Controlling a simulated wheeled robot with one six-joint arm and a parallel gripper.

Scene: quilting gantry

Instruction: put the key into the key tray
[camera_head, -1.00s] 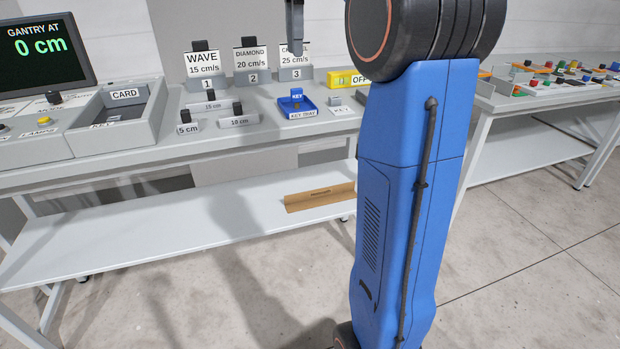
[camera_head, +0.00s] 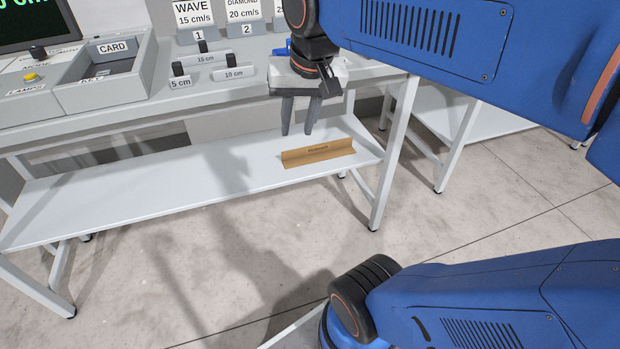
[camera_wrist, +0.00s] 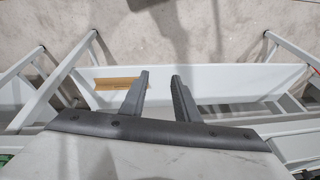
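My gripper (camera_head: 297,132) points down in front of the table's front edge, over the lower shelf. It is open and nothing is between its fingers; the wrist view shows the same gap (camera_wrist: 160,76). Only a sliver of blue, likely the key tray (camera_head: 289,46), shows behind my wrist on the tabletop; the rest of it is hidden. I cannot make out the key in either current view.
A brown angled piece (camera_head: 318,153) lies on the lower shelf (camera_head: 130,195). On the tabletop stand a grey box labelled CARD (camera_head: 60,92), the 5 cm block (camera_head: 181,82), the 10 cm block (camera_head: 234,73) and numbered signs (camera_head: 194,12). Floor in front is clear.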

